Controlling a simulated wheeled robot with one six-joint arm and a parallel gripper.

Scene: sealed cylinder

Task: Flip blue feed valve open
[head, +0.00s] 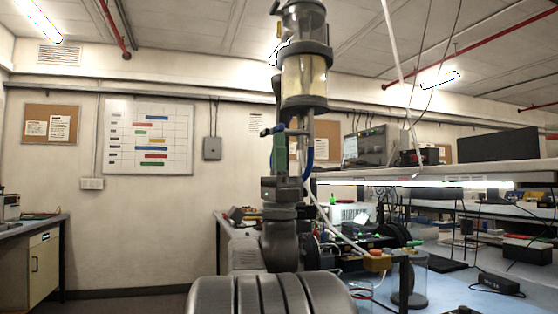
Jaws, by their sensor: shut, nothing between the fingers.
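No clear blue valve handle can be made out. A curved blue piece (307,157) shows behind the upright grey metal assembly in the middle of the head view; I cannot tell whether it is a valve or a hose. A clear cylinder (413,284) with a dark lower part stands at the lower right.
A white shelf (480,166) at the right carries instruments and a dark screen (497,146). A desk with a cabinet (42,266) stands at the far left. Floor is open between it and the centre. A whiteboard (147,137) hangs on the back wall.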

